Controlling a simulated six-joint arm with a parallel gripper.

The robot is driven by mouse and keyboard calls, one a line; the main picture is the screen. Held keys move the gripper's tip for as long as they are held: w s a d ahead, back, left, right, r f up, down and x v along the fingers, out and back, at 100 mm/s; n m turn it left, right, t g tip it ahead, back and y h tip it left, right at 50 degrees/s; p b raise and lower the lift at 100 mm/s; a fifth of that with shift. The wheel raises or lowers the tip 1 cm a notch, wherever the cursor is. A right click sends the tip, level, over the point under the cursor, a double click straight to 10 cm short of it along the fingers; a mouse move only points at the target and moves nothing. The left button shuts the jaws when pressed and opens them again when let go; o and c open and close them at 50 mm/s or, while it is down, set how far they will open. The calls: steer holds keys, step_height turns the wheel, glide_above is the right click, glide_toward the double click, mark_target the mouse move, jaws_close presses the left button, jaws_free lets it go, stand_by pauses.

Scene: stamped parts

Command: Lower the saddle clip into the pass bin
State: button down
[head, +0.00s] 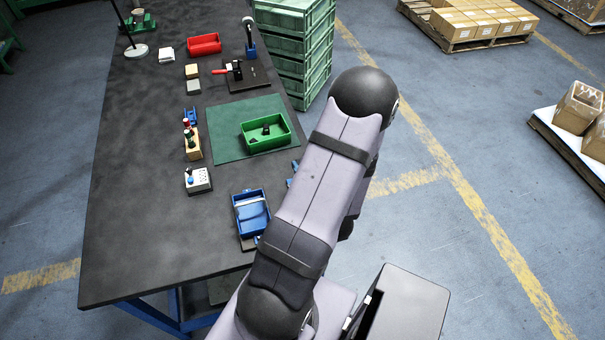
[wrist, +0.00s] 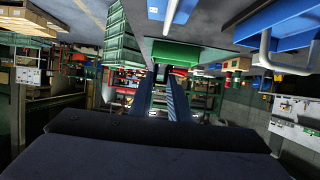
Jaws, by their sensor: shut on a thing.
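My gripper (wrist: 160,76) shows in the wrist view as two dark fingers, shut on a small dark piece between the tips, the saddle clip as far as I can tell; its shape is unclear. In the head view my arm hides the gripper and clip. The green bin (head: 282,143), which I take for the pass bin, stands on a green mat (head: 228,121) with small dark parts inside. In the wrist view, which is turned upside down, the green bin (wrist: 176,52) lies beyond the fingertips, apart from them.
A blue bin (head: 251,213) stands near the table's front edge, beside my arm. A white block (head: 198,180) and a wooden holder (head: 193,148) stand left of the mat. A red bin (head: 204,44) is farther back. Stacked green crates (head: 292,45) rise beyond the table's right edge. The table's left side is clear.

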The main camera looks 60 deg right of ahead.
steer(key=shift+r, duration=0.8)
